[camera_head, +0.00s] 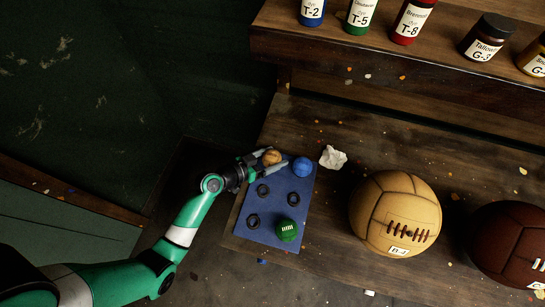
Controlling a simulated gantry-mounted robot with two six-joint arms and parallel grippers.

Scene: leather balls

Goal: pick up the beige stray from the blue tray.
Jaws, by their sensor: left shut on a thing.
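The blue tray (264,221) lies near the left edge of the wooden bench. A small beige ball (272,157) is at its far left corner. My left gripper (271,162) reaches in from the left and is shut on the beige ball. I cannot tell whether the ball is clear of the tray. A small blue ball (302,167) sits at the tray's far right, close to the fingertips. A small green ball (287,231) sits at its near right. Dark rings show on the tray's other spots. My right gripper is not in view.
A large tan laced ball (395,214) and a dark brown ball (510,244) sit to the right. A crumpled white paper (333,157) lies right of the tray. A raised shelf (350,53) with several bottles runs along the back. Small scraps dot the bench.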

